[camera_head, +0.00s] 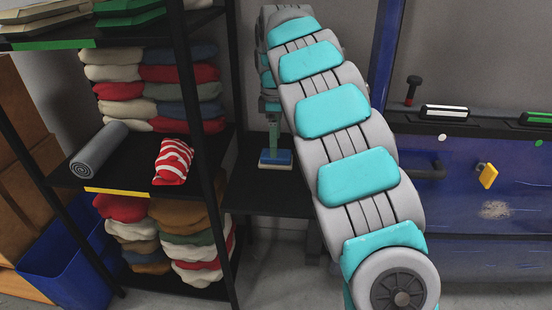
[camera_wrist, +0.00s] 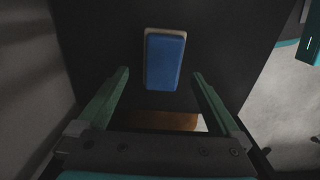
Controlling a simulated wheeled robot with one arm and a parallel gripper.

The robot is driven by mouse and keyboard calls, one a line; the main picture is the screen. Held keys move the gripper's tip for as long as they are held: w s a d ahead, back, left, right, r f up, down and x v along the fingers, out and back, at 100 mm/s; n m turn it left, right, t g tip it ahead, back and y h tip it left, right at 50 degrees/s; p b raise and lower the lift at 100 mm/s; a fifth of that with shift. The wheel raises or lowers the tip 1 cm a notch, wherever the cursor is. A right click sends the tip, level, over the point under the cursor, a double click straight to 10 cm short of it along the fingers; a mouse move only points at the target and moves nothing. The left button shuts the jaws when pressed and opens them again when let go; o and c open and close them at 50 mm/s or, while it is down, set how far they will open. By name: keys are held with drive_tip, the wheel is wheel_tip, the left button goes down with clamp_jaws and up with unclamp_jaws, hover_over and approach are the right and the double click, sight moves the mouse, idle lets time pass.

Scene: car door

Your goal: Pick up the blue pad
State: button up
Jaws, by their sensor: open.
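The blue pad (camera_wrist: 165,62) shows in the wrist view as a rounded blue block with a pale edge, lying on a dark surface (camera_wrist: 100,35). In the head view the blue pad (camera_head: 276,158) lies on a low black shelf (camera_head: 262,195) right of the rack. My gripper (camera_wrist: 160,80) is open, with its two green fingers apart. In the wrist view the pad appears between and slightly beyond the fingertips, and nothing is held. In the head view my gripper (camera_head: 274,147) is right above the pad, partly hidden behind my arm. I cannot tell the exact gap.
A black rack (camera_head: 190,130) stands left with folded cloths, a grey roll (camera_head: 98,150) and a red-striped cloth (camera_head: 173,161). A blue car door (camera_head: 470,200) with a yellow block (camera_head: 488,176) stands right. A blue bin (camera_head: 65,265) is at lower left.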

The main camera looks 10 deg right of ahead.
sight(284, 160)
drive_tip(key=shift+s+f, duration=0.15)
drive_tip(key=shift+f, duration=1.1)
drive_tip(key=shift+s+f, duration=0.1)
drive_tip(key=shift+f, duration=1.15)
drive_tip(key=c, duration=1.3)
